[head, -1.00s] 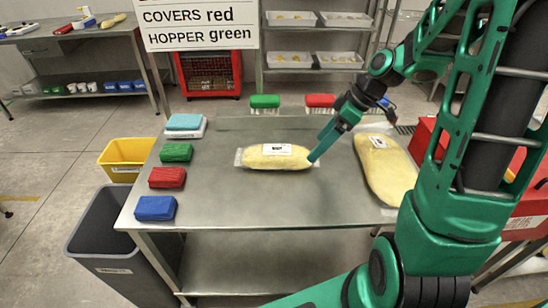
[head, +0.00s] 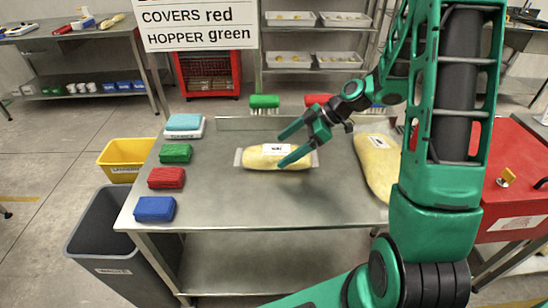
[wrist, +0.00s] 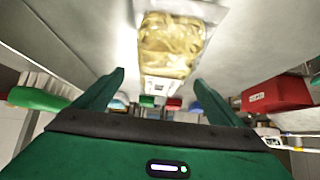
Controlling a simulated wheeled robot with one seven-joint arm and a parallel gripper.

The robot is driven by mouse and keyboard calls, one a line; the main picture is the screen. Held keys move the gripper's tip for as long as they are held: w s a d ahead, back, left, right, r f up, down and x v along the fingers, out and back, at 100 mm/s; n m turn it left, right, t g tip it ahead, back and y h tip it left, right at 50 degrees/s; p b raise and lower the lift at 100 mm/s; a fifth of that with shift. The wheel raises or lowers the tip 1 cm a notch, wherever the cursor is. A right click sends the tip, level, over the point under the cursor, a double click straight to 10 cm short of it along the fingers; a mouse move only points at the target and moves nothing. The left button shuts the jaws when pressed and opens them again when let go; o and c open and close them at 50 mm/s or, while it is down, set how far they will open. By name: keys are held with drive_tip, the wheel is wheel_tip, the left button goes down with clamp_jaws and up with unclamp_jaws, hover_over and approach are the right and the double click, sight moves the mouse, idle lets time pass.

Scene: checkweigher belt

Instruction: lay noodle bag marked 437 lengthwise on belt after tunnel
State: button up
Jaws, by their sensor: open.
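A yellow noodle bag (head: 258,161) with clear ends and a white label lies flat, left to right, on the steel table. Its label is too small to read. In the wrist view a noodle bag (wrist: 170,45) shows ahead, between and beyond the fingertips. I cannot make out the belt or tunnel.
Blue, red, green and light-blue cloth stacks (head: 166,178) line the table's left edge. Green and red brushes (head: 264,103) stand along the back. A yellow bin (head: 124,157) and grey bin (head: 98,228) stand left. A red cabinet (head: 510,200) is at right. The table front is clear.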

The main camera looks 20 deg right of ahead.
sight(276, 154)
drive_tip(key=shift+x, duration=2.3)
drive_tip(key=shift+s, duration=0.1)
drive_tip(key=c, duration=1.3)
drive_tip(key=shift+c, duration=1.3)
drive_tip(key=shift+r, duration=0.1)
